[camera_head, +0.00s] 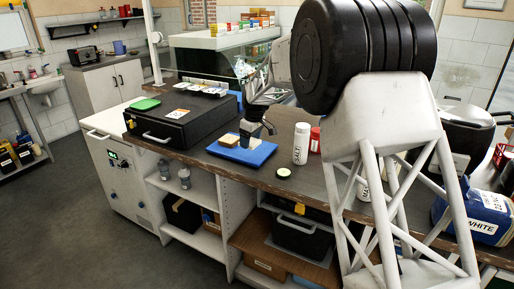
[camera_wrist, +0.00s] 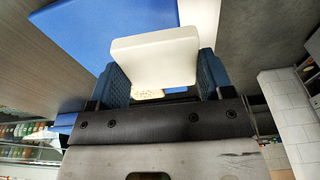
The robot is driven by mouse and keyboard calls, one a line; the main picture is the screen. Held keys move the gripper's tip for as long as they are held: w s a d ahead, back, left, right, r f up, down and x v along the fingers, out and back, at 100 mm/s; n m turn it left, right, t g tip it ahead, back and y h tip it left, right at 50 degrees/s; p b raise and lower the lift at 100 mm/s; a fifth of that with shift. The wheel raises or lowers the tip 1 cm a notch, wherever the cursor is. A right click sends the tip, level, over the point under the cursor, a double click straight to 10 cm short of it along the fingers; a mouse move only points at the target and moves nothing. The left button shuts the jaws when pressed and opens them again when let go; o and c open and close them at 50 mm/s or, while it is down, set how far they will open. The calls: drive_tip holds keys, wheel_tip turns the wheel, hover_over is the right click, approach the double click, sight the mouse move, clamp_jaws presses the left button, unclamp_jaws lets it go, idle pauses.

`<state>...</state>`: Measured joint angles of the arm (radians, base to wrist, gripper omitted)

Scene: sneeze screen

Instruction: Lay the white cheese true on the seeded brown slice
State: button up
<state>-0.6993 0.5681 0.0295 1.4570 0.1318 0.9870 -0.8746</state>
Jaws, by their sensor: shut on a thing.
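My gripper (camera_wrist: 155,85) is shut on the white cheese (camera_wrist: 155,57), a pale square slab held between its two blue fingers. In the head view my gripper (camera_head: 257,130) hangs over the right part of the blue board (camera_head: 255,155), and the cheese is hard to make out there. A brown slice (camera_head: 229,139) lies on the left part of the board, to the left of my gripper. In the wrist view a small speckled pale patch (camera_wrist: 148,94) shows below the cheese, between the fingers; I cannot tell what it is.
A black case (camera_head: 180,122) stands left of the board. A white salt shaker (camera_head: 301,144) and a red-topped container (camera_head: 315,140) stand to the right. A small round lid (camera_head: 284,172) lies near the counter's front edge. A glass display (camera_head: 222,52) is behind.

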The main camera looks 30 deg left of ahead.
approach(229, 139)
drive_tip(key=shift+f, duration=0.7)
drive_tip(key=shift+w+a+r, duration=0.15)
drive_tip(key=shift+w+a, duration=0.05)
drive_tip(key=shift+a, duration=0.55)
drive_tip(key=shift+f, duration=2.45)
drive_tip(key=shift+f, duration=0.6)
drive_tip(key=o, duration=0.9)
drive_tip(key=shift+o, duration=0.2)
wheel_tip(229, 139, up, 8)
drive_tip(key=d, duration=0.1)
